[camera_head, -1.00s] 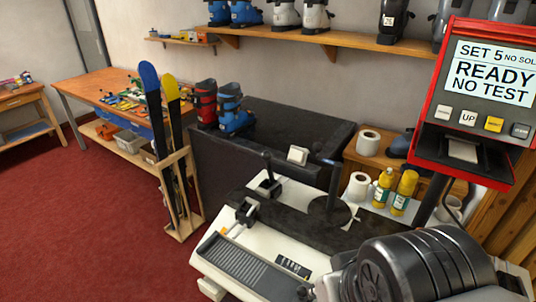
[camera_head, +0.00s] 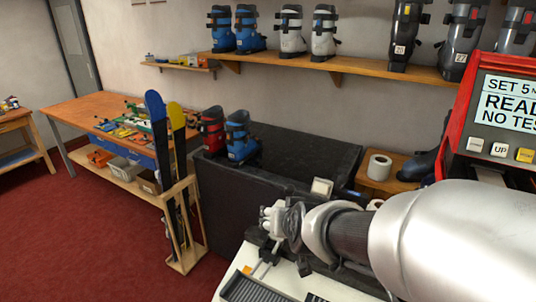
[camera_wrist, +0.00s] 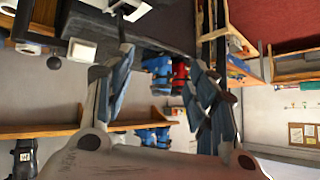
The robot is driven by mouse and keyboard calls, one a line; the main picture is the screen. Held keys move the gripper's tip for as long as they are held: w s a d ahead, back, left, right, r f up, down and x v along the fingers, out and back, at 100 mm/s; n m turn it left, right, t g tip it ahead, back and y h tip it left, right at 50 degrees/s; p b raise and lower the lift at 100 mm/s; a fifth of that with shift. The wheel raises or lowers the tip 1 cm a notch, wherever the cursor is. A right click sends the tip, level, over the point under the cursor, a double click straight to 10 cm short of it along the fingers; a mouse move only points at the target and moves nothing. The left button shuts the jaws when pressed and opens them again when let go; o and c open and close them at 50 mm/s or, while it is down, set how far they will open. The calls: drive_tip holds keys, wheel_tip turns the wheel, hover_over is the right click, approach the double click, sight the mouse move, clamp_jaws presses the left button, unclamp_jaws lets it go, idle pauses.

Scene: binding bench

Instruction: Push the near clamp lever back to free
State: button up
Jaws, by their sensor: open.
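My gripper (camera_head: 271,218) reaches in from the right over the binding bench, in front of the black box. In the wrist view the picture is turned over, and my gripper's two fingers (camera_wrist: 170,35) stand wide apart with nothing held between them. A lever with a black ball knob (camera_wrist: 54,62) shows at the upper left of the wrist view, outside the fingers; I cannot tell whether it is the near clamp lever. In the head view my arm hides most of the clamps. The white bench base (camera_head: 292,277) shows below the gripper, with a grey ribbed plate (camera_head: 252,290).
Skis (camera_head: 177,140) stand in a wooden rack at left. The red display unit (camera_head: 466,122) stands at right. Open red floor lies at left.

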drive_tip(key=w+a+f+t+h, duration=0.1)
drive_tip(key=w+f+t, duration=0.15)
drive_tip(key=w, duration=0.45)
drive_tip(key=m+t+h+p, duration=0.2)
drive_tip(key=t+h+p, duration=0.2)
drive_tip(key=t+h, duration=0.15)
approach(289, 192)
drive_tip(key=shift+g+h, duration=0.35)
drive_tip(key=shift+g, duration=0.15)
drive_tip(key=x, duration=0.4)
drive_tip(key=b+x, duration=0.1)
drive_tip(key=x, duration=0.3)
drive_tip(key=b+x, duration=0.1)
drive_tip(key=x, duration=0.2)
drive_tip(key=shift+w+a+r, duration=0.15)
drive_tip(key=shift+w+r, duration=0.1)
drive_tip(key=shift+w, duration=0.25)
clamp_jaws()
